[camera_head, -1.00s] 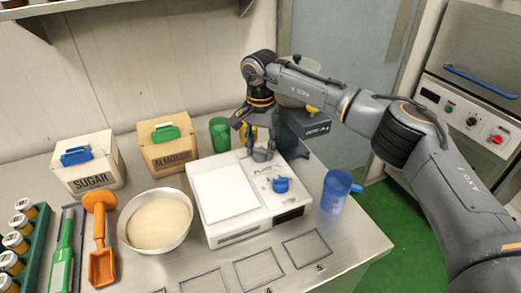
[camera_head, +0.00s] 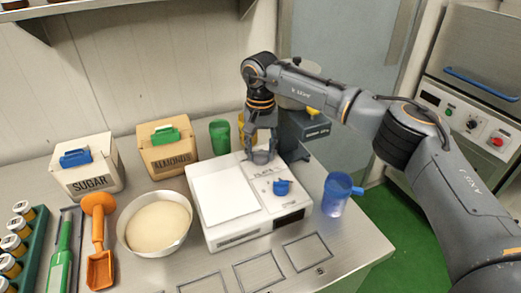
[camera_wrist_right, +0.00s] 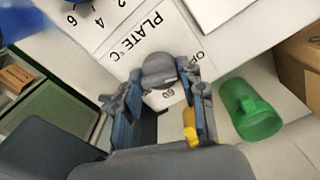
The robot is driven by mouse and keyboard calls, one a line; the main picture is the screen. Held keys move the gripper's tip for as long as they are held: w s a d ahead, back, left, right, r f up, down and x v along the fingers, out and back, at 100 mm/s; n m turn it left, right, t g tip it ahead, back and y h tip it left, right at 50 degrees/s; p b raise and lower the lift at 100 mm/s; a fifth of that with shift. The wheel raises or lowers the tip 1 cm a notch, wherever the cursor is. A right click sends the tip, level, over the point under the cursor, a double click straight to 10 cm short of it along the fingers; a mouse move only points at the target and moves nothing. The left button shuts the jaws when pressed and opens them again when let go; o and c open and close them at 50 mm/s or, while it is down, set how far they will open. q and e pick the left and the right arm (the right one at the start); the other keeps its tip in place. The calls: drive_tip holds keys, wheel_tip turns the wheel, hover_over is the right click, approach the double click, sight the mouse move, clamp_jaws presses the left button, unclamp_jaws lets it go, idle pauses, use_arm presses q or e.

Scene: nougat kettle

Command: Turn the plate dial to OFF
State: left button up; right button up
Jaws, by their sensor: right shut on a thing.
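The white hot plate unit (camera_head: 206,219) stands on the steel counter. A blue dial (camera_head: 283,187) sits on its top panel at the right, in front of the "PLATE" lettering; in the right wrist view the lettering reads "PLATE °C". My right gripper (camera_head: 262,157) points down over the panel's back part, behind the lettering and apart from the blue dial. In the right wrist view its fingertips (camera_wrist_right: 157,78) are shut on a grey round knob (camera_wrist_right: 158,66), with "60" printed beside it. The blue dial's setting is too small to read. My left gripper is not in view.
A blue mug (camera_head: 337,195) stands right of the unit, a green cup (camera_head: 220,136) behind it. A bowl of pale dough (camera_head: 128,235) is at its left. Sugar (camera_head: 90,183) and almonds (camera_head: 170,160) boxes stand behind. The counter in front has outlined squares.

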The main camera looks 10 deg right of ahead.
sight(261, 151)
drive_tip(key=o, duration=1.1)
drive_tip(key=shift+o, duration=0.2)
wheel_tip(261, 151, up, 12)
drive_tip(key=shift+f, duration=0.1)
